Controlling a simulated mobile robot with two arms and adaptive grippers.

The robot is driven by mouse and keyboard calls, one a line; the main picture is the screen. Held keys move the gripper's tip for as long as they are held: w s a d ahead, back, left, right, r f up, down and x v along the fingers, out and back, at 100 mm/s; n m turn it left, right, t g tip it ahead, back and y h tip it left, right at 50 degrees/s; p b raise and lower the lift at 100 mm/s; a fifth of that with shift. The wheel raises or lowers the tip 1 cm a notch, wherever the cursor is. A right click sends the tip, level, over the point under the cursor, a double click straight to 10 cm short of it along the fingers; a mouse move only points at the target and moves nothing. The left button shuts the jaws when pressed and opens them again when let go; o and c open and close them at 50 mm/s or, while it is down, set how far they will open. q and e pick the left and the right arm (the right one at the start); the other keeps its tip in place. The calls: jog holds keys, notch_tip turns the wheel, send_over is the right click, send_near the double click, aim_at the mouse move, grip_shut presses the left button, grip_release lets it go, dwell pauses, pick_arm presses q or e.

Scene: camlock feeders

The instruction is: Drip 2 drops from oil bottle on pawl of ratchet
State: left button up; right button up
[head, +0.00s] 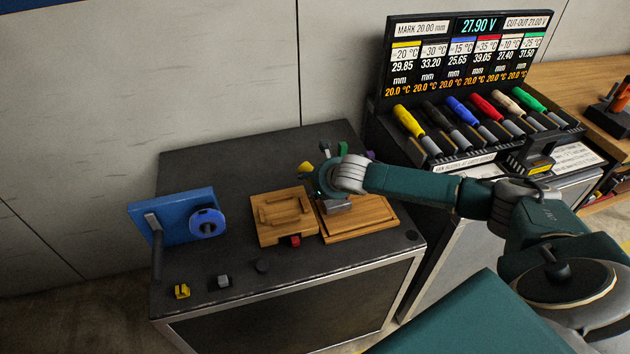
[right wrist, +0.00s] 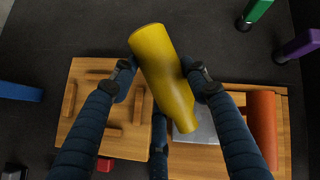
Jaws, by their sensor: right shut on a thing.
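My right gripper (head: 328,180) is over the back middle of the dark bench. In the right wrist view its fingers (right wrist: 165,77) are shut on a yellow, tapered, bottle-like thing (right wrist: 160,58), which looks like the oil bottle. It is held at a slant, and a bit of its yellow (head: 305,167) shows left of the gripper in the head view. A blue upright panel (head: 172,213) with a round blue wheel (head: 207,222) stands at the bench's left; it may be the ratchet. I cannot make out a pawl. My left gripper is not in view.
Two wooden boards (head: 258,232) (head: 375,222) lie under and in front of the gripper. Small yellow (head: 182,291) and grey (head: 223,282) blocks sit near the front-left edge. Green (right wrist: 258,12) and purple (right wrist: 298,46) pieces stand behind. A screwdriver rack (head: 470,133) is at right.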

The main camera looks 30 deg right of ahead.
jog(key=shift+f, duration=0.1)
jog(key=t+b, duration=0.1)
jog(key=b, duration=0.2)
jog(key=s+t+b, duration=0.1)
jog(key=t+b, duration=0.1)
jog(key=b, duration=0.1)
jog(key=shift+d+r+y, duration=0.15)
jog(key=shift+r+y, duration=0.15)
jog(key=shift+r, duration=0.05)
jog(key=shift+r+b, duration=0.25)
jog(key=shift+b, duration=0.1)
jog(key=shift+w+r, duration=0.1)
jog(key=shift+r, duration=0.2)
